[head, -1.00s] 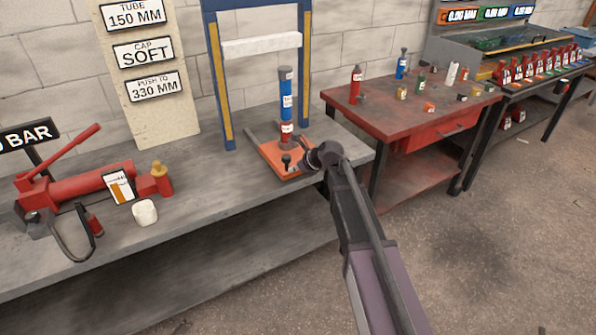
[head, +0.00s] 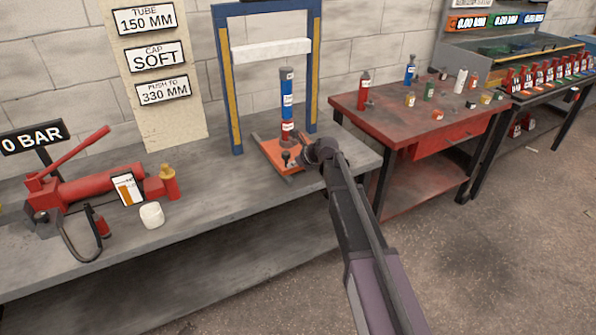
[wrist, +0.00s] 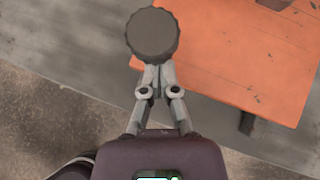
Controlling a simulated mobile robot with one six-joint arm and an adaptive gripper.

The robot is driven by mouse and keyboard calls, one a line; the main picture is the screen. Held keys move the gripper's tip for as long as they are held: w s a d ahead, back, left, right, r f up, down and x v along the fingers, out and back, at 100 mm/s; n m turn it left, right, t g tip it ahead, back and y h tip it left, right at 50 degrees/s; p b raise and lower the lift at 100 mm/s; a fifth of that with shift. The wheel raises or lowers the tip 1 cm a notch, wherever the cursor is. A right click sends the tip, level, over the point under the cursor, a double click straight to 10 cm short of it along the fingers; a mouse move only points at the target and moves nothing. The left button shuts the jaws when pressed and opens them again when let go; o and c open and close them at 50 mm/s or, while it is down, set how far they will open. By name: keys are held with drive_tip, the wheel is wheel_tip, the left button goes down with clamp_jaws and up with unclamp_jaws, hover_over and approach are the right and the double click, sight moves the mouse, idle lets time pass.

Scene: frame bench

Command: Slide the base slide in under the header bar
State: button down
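The base slide (head: 271,149) is an orange plate on the bench, reaching out in front of the blue frame. A dark round knob (head: 286,155) stands at its front end; it is large in the wrist view (wrist: 152,32). A red-based tube stack with blue and white bands (head: 287,100) stands upright on the slide. The white header bar (head: 270,48) crosses the frame above; the stack's top is lower than the bar in the picture. My gripper (head: 297,157) is at the knob, fingers drawn together below its head (wrist: 157,70). The knob hides the fingertips.
A red hand pump (head: 90,184) with a small gauge tablet and a white block (head: 152,215) sit on the bench at left. The frame's blue legs flank the slide. A red table (head: 400,112) with bottles stands to the right.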

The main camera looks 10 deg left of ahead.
sight(276, 151)
drive_tip(key=w+a, duration=0.2)
drive_tip(key=w, duration=0.1)
drive_tip(key=w+a, duration=0.2)
drive_tip(key=w, duration=0.1)
drive_tip(key=w+a, duration=0.2)
drive_tip(key=w, duration=0.1)
drive_tip(key=shift+w+a, duration=0.2)
drive_tip(key=shift+w, duration=0.15)
drive_tip(key=shift+a, duration=0.1)
drive_tip(key=shift+s+d, duration=0.3)
drive_tip(key=shift+d, duration=0.2)
drive_tip(key=s+d, duration=0.2)
drive_tip(key=d, duration=0.1)
drive_tip(key=p+v, duration=0.7)
drive_tip(key=v, duration=0.2)
drive_tip(key=shift+s+d+r, duration=0.15)
drive_tip(key=shift+d+r, duration=0.05)
drive_tip(key=shift+r, duration=0.1)
drive_tip(key=s+d+r+n+g+h+p, duration=0.1)
drive_tip(key=s+d+n+h+p, duration=0.1)
drive_tip(key=s+d+n, duration=0.6)
drive_tip(key=s+d+r+n+g+h+p, duration=0.2)
drive_tip(key=s+d+n+p, duration=0.3)
drive_tip(key=s, duration=1)
drive_tip(key=s+d+r+n+g+h+p, duration=0.2)
drive_tip(key=s+d+n+h+p, duration=0.1)
drive_tip(key=s+d+n, duration=0.8)
drive_tip(key=shift+s+d+n+h+p, duration=0.3)
drive_tip(key=shift+s+d+h+p, duration=0.15)
drive_tip(key=shift+s, duration=0.35)
